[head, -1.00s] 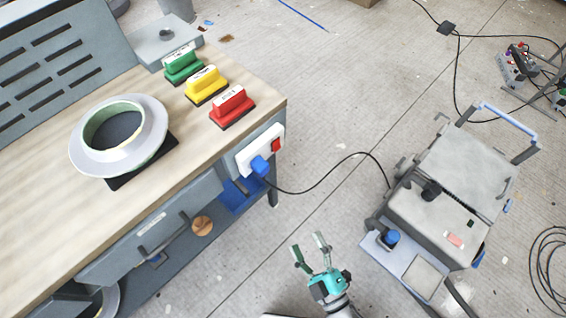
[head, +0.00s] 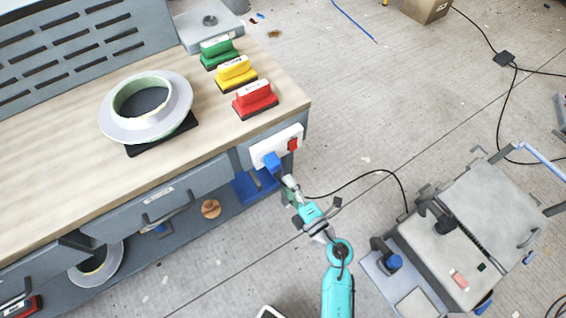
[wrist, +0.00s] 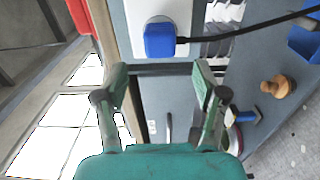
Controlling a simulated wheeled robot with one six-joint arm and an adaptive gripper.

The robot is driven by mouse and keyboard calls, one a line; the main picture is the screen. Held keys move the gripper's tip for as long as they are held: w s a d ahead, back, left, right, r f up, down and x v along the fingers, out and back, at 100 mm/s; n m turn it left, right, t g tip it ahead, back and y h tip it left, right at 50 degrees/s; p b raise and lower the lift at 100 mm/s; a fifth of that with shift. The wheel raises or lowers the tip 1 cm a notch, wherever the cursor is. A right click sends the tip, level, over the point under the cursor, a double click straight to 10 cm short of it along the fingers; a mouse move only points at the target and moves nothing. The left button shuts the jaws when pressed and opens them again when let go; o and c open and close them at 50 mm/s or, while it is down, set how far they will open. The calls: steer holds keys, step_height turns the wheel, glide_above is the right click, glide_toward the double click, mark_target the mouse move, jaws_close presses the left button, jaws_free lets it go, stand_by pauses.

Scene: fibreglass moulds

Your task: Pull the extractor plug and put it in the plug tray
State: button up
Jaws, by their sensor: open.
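The blue plug (head: 271,162) sits in a white socket box (head: 262,151) with a red switch on the end of the bench. A black cable runs from the plug to the grey wheeled machine (head: 470,215). In the wrist view the plug (wrist: 160,41) is straight ahead, beyond the fingertips and between their lines. My gripper (head: 287,190) is just below and right of the plug, open and empty; in the wrist view its two fingers (wrist: 158,78) are spread apart. A grey tray (head: 190,27) with a round piece stands at the bench's back; whether it is the plug tray I cannot tell.
Red (head: 254,99), yellow (head: 236,74) and green (head: 219,52) handled blocks stand along the bench's right side. A flanged ring (head: 180,105) lies on the bench top. A blue bin (head: 245,188) is below the socket. The black cable crosses the floor beside my arm.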

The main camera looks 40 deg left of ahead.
mark_target(277, 169)
steer(key=shift+w, duration=0.1)
stand_by(0.3)
steer(key=shift+x, duration=4.55)
jaws_close()
steer(key=shift+v, duration=3)
